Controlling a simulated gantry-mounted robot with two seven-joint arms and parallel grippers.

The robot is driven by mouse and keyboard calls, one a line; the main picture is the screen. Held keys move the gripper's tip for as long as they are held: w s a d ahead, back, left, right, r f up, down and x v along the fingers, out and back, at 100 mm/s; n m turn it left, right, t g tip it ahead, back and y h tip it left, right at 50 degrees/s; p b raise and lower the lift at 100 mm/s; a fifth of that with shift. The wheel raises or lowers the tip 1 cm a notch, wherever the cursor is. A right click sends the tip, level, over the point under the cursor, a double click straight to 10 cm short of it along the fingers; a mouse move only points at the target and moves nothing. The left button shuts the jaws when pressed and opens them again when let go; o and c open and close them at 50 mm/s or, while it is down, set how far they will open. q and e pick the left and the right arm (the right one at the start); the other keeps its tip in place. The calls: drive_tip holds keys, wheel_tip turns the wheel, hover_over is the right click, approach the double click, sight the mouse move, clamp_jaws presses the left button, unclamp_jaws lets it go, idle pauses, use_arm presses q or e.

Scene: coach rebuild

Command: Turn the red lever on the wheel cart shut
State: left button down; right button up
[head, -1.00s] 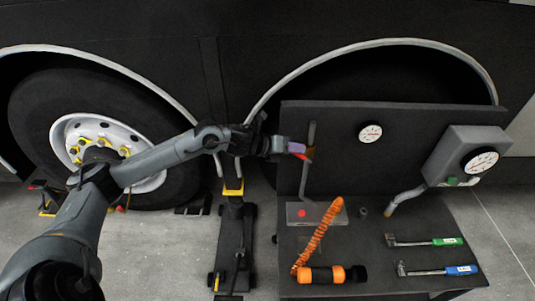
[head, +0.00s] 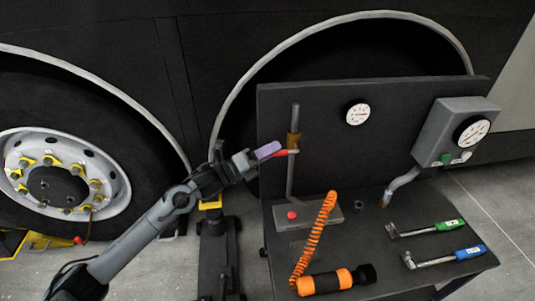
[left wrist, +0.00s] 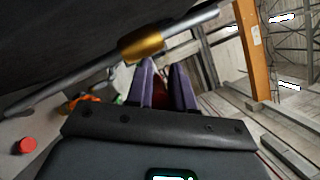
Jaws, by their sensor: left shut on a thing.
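The red lever (head: 287,152) sits on a brass valve (head: 293,140) on an upright grey pipe (head: 290,178) at the left of the wheel cart (head: 410,215). It points left, roughly crosswise to the pipe. My left gripper (head: 268,150) has purple fingertips and is shut on the lever's outer end, left of the valve. In the left wrist view, the two purple fingers (left wrist: 163,85) have a dark red strip of the lever between them, mostly hidden. The brass valve (left wrist: 142,45) shows just beyond them. My right gripper is not in view.
The cart's back panel (head: 410,130) stands behind the pipe and carries a gauge (head: 358,113). A grey box (head: 455,130) with a dial is at right. An orange torch (head: 335,281) with coiled cord (head: 314,240), and green-handled (head: 449,225) and blue-handled (head: 468,252) tools lie on top.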

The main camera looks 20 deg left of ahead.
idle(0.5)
use_arm(q)
drive_tip(key=c, duration=1.1)
unclamp_jaws()
drive_tip(key=shift+d+f, duration=0.1)
drive_tip(key=shift+d, duration=0.05)
drive_tip(key=shift+s, duration=0.1)
drive_tip(key=shift+s+a+f, duration=0.1)
drive_tip(key=shift+s+a, duration=0.25)
drive_tip(key=shift+a, duration=0.1)
drive_tip(key=shift+p+v, duration=1.8)
drive_tip(key=shift+v, duration=3.05)
drive_tip(key=shift+f, duration=0.15)
drive_tip(key=shift+d, duration=0.1)
